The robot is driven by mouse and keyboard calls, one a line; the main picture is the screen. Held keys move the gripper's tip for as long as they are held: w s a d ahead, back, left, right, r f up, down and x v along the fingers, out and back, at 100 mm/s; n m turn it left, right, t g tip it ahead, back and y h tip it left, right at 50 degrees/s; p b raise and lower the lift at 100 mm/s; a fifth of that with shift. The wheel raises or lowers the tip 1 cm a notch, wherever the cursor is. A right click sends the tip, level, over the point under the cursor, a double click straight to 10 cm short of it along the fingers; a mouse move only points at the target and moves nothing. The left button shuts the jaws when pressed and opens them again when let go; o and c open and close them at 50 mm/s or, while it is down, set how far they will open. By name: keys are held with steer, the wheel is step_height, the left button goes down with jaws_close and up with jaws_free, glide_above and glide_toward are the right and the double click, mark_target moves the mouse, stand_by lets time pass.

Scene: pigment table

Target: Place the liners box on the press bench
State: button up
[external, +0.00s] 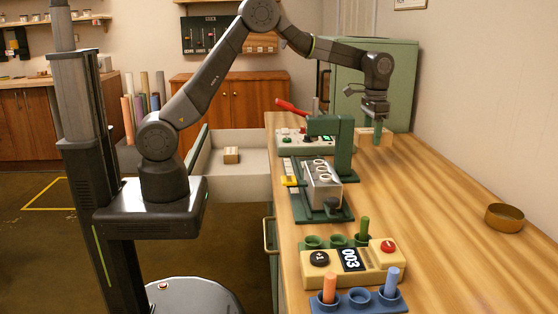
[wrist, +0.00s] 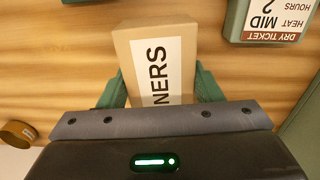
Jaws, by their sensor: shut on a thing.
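The liners box (wrist: 125,52) is a tan box with a white label reading "NERS" in the wrist view, the rest of the word cut off. My gripper (wrist: 162,82) is shut on it, with a green finger against each side. In the external view my gripper (external: 377,134) points down with the box (external: 387,141) between its fingers, over the far part of the wooden bench (external: 440,185). The box is low, at or just above the bench top; I cannot tell whether it touches. A green press (external: 343,150) stands on the bench nearer the camera.
A green cabinet (external: 395,75) stands close behind my gripper. A control box (external: 290,143) with a red lever is to its left. An open drawer (external: 255,187) holds a small box (external: 231,155). A brass bowl (external: 505,217) sits at right; the bench between is clear.

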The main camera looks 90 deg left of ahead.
steer(key=s+a+r+n+p, duration=0.25)
steer(key=s+a, duration=0.25)
steer(key=a, duration=0.4)
steer(key=s+a+r+n+p, duration=0.1)
steer(key=s+a+r, duration=0.3)
steer(key=a, duration=0.5)
steer(key=s+a+r+n+p, duration=0.1)
steer(key=s+a+r+p, duration=0.1)
steer(key=s+a, duration=0.6)
steer(key=s+a+f+n, duration=0.2)
steer(key=a, duration=0.5)
steer(key=s+a+f+n, duration=0.2)
steer(key=s+a+f, duration=0.1)
steer(key=a, duration=0.4)
step_height(320, 180, down, 6)
steer(key=shift+w, duration=0.1)
steer(key=shift+f+p, duration=0.6)
steer(key=shift+f, duration=1.45)
steer(key=shift+f, duration=0.1)
steer(key=o, duration=0.6)
steer(key=shift+f, duration=0.1)
steer(key=o, duration=0.5)
steer(key=shift+c, duration=0.2)
